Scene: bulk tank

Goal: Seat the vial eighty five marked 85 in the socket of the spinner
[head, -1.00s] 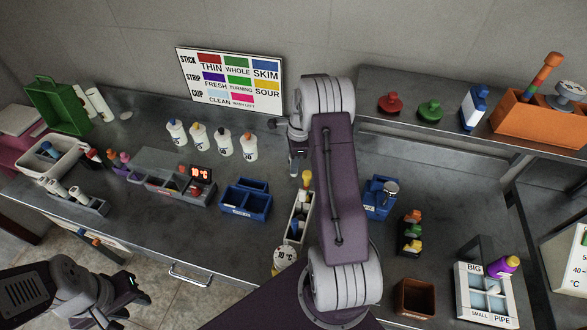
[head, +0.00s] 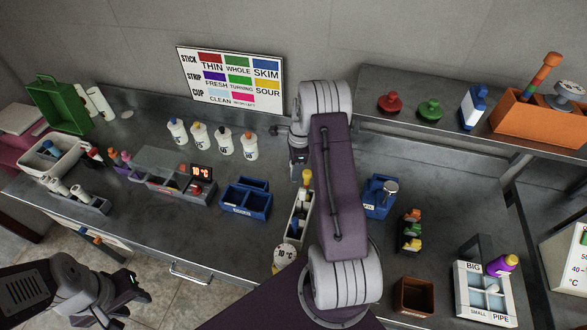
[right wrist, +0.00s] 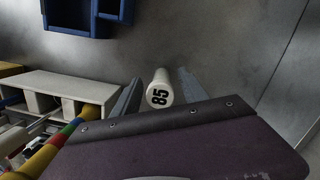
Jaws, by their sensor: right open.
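A white vial marked 85 (right wrist: 159,90) shows in the right wrist view, its marked end toward the camera. It lies between the two grey fingers of my right gripper (right wrist: 157,92), which are apart with a gap beside the vial. In the head view my right gripper (head: 299,170) hangs over the bench behind the white rack; the vial cannot be made out there. My left gripper (head: 128,284) is low at the left, in front of the bench; its jaw gap is unclear. I cannot tell for sure which device is the spinner; a blue device with a silver disc (head: 379,197) stands right of my right arm.
A white rack (head: 289,238) with coloured sticks stands close to my right gripper. A blue two-part box (head: 246,206), a grey unit with a red 10 °C display (head: 174,180) and several white bottles (head: 224,142) are to its left. A shelf edge crosses the back right.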

